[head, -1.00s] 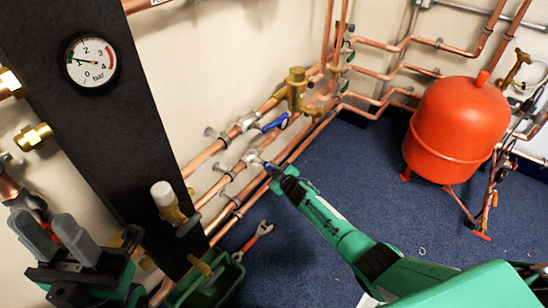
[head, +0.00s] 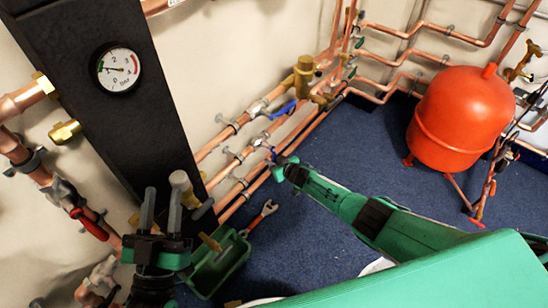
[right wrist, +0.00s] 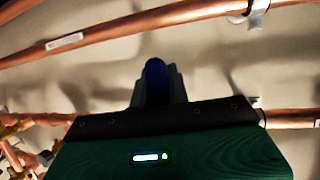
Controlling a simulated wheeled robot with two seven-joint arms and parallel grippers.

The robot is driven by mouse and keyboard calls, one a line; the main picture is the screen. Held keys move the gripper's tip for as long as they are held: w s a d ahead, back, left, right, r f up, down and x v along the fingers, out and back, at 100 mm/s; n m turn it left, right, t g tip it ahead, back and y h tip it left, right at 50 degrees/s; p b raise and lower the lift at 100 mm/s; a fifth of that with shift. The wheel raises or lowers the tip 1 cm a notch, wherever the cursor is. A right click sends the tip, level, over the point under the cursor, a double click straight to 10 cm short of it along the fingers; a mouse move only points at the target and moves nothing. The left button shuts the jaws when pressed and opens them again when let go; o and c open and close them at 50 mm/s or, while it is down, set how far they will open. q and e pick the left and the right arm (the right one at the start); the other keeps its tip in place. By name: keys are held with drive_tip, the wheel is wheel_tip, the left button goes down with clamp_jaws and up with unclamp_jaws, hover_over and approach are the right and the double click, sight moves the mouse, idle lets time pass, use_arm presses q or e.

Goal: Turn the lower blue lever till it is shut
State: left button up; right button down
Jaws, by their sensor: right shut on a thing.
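The lower blue lever (head: 273,153) sits on a valve (head: 261,140) in the lower of the wall pipes. Only a small part of it shows in the head view, sticking out from the pipe. My right gripper (head: 280,160) is shut on this lever. In the right wrist view the lever's rounded blue end (right wrist: 155,80) shows between the fingers. The upper blue lever (head: 283,112) is on the pipe above and free of both grippers. My left gripper (head: 161,208) is open and empty, its two grey fingers apart, in front of the black column.
A black column (head: 105,130) with a pressure gauge (head: 119,69) stands at the left. A green tray (head: 237,262) and an orange-handled wrench (head: 262,216) lie on the blue floor. A red tank (head: 465,120) stands at the right. Floor between tank and pipes is open.

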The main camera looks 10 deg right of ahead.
use_arm(q)
drive_tip(key=shift+w+d+f+g, duration=0.1)
drive_tip(key=shift+d+f+g, duration=0.1)
drive_tip(key=shift+f+g, duration=0.3)
drive_tip(key=shift+d+f+g, duration=0.2)
drive_tip(key=shift+f+g, duration=0.1)
drive_tip(key=shift+f, duration=0.4)
use_arm(e)
drive_tip(key=shift+s+a+f, duration=0.1)
drive_tip(key=shift+s+a, duration=0.1)
drive_tip(key=shift+a, duration=0.05)
drive_tip(key=c, duration=1.3)
unclamp_jaws()
drive_tip(key=shift+c, duration=0.2)
